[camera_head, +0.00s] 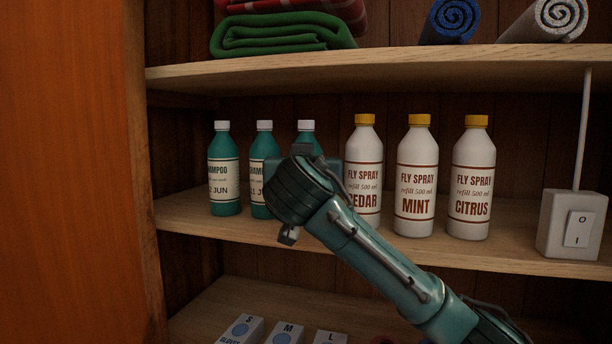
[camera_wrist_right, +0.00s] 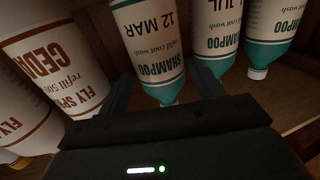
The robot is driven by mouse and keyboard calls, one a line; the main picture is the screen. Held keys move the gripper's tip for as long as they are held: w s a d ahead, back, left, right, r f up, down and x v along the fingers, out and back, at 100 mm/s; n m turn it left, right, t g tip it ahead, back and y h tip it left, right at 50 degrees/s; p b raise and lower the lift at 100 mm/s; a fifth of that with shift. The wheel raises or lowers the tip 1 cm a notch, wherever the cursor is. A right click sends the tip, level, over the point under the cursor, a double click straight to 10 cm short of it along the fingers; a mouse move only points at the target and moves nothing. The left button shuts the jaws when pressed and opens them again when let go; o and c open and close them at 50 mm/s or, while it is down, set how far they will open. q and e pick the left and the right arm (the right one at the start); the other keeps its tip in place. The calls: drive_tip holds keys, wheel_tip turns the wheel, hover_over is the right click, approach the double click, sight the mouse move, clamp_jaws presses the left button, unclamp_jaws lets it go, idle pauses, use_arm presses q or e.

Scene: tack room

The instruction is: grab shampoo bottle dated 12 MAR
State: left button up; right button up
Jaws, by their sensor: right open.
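Three teal shampoo bottles with white caps stand in a row on the middle shelf. The one labelled 12 MAR (camera_wrist_right: 153,42) is upside down in the right wrist view, between the fingers of my open right gripper (camera_wrist_right: 160,80). In the head view it is the third bottle (camera_head: 306,129), with its label hidden behind my right wrist. The leftmost bottle (camera_head: 223,170) has a date ending in JUN. The middle bottle (camera_head: 264,145) is partly covered; in the wrist view its date (camera_wrist_right: 216,28) ends in JUL. Whether the fingers touch the bottle cannot be told. My left gripper is out of view.
White fly spray bottles, cedar (camera_head: 364,150), mint (camera_head: 416,180) and citrus (camera_head: 472,180), stand close to the right. A switch box (camera_head: 571,224) with a rod is farther right. The upper shelf (camera_head: 400,62) is above, and a wooden side panel (camera_head: 70,170) is left.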

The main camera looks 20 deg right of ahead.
drive_tip(key=p+x, duration=0.1)
drive_tip(key=x, duration=0.2)
drive_tip(key=shift+w+d+f, duration=0.1)
drive_tip(key=shift+w+f, duration=0.1)
drive_tip(key=shift+w, duration=0.1)
drive_tip(key=c, duration=1)
drive_tip(key=shift+r, duration=0.15)
drive_tip(key=shift+c, duration=0.5)
